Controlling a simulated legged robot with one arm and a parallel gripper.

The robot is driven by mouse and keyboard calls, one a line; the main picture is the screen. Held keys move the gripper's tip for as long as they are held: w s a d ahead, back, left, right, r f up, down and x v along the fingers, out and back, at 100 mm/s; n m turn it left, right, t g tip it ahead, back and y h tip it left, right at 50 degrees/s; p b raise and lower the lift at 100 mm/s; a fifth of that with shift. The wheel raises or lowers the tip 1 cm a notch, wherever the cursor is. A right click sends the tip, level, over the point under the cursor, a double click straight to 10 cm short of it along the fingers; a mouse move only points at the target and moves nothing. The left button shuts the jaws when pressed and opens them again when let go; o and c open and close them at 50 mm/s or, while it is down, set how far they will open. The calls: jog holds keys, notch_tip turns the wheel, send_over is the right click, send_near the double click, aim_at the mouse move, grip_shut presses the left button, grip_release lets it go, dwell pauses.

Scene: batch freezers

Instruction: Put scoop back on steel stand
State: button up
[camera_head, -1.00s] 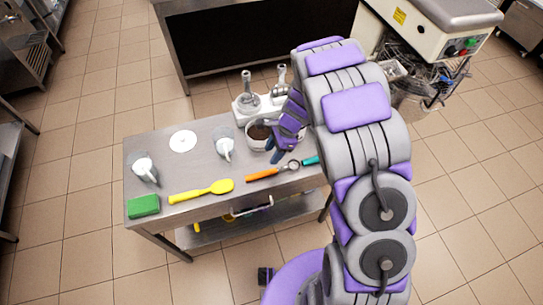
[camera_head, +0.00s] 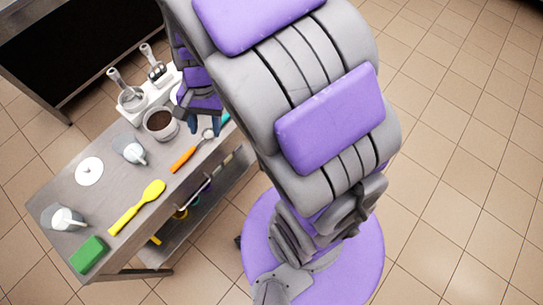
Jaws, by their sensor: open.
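A scoop-like tool with a round metal end (camera_head: 207,133) lies on the steel table (camera_head: 118,172) near its front edge. An orange handle (camera_head: 183,160) and a teal handle (camera_head: 225,118) lie on either side of this end; I cannot tell which belongs to it. My gripper (camera_head: 204,125) is open just above and behind the metal end, its dark blue fingertips pointing down. Contact is unclear. A pale stand (camera_head: 128,115) with upright metal pieces is at the back of the table; whether it is the steel stand is unclear.
A tub with dark contents (camera_head: 161,123) is left of my gripper. A yellow spatula (camera_head: 137,206), green block (camera_head: 89,254), white disc (camera_head: 89,171) and two white jugs (camera_head: 130,151) (camera_head: 64,219) occupy the table. A lower shelf holds items. Floor at right is clear.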

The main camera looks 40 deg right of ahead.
jog(key=s+d+r+n+h, duration=0.1)
jog(key=s+d+r+n, duration=0.2)
jog(key=s, duration=0.6)
jog(key=s+d+r+n+h, duration=0.1)
jog(key=s+d+r+n, duration=0.3)
jog(key=s, duration=0.6)
jog(key=shift+s+r+n+h, duration=0.2)
jog(key=shift+s+n+h, duration=0.1)
jog(key=shift+n, duration=0.1)
jog(key=shift+f, duration=0.1)
jog(key=shift+a, duration=0.2)
jog(key=shift+d, duration=0.1)
dwell(0.4)
